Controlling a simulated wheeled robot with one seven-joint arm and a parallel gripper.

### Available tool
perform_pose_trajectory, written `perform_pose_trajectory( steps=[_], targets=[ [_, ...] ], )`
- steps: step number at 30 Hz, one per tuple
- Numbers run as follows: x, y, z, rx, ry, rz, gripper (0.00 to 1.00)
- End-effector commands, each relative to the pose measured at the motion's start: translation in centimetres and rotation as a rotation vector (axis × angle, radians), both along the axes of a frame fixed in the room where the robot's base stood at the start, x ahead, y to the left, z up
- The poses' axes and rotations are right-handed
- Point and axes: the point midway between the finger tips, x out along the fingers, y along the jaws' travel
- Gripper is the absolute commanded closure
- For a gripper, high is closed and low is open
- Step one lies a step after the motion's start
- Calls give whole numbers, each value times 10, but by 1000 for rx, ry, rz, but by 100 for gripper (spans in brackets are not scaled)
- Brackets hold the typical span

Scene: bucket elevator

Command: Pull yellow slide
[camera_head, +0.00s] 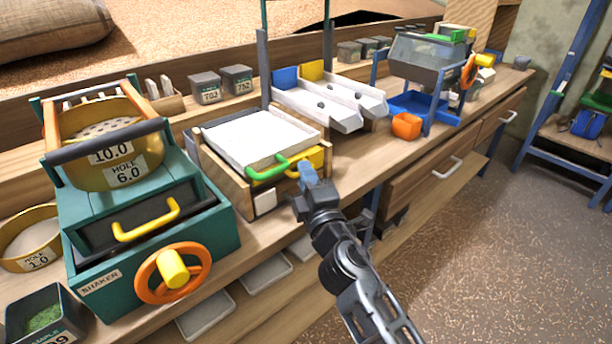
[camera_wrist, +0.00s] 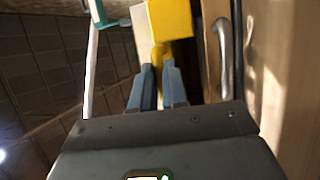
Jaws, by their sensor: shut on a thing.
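The yellow slide (camera_head: 317,157) is at the front right of a wooden box with a white top, beside a green handle (camera_head: 266,172). My gripper (camera_head: 307,170) is at the front of the yellow slide, reaching in from the lower right. In the wrist view the slide shows as a yellow block (camera_wrist: 171,18) with a narrower yellow grip (camera_wrist: 158,55) in front. The blue-grey fingers of my gripper (camera_wrist: 157,72) are shut on that yellow grip. The fingers hide part of the grip in the head view.
A teal shaker (camera_head: 205,215) with an orange wheel (camera_head: 172,272) stands left of the box. White chutes (camera_head: 335,110) stand behind it on the right. An orange cup (camera_head: 407,126) and a blue-framed machine (camera_head: 428,115) are farther right. The floor (camera_head: 470,250) in front is clear.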

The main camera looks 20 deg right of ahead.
Motion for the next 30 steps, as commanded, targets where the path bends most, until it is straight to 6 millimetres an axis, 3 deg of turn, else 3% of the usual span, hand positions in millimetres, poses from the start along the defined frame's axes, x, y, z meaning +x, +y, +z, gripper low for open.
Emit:
perform_pose_trajectory(
  steps=[11, 19, 26, 27, 30],
  targets=[
    [0, 0, -1, 0, 1, 0, 100],
    [-19, -6, -1, 0, 3, 1, 100],
    [-20, -6, -2, -1, 3, 0, 100],
    [-20, -6, -2, -1, 3, 0, 85],
    [-20, -6, -2, -1, 2, -1, 76]
  ],
)
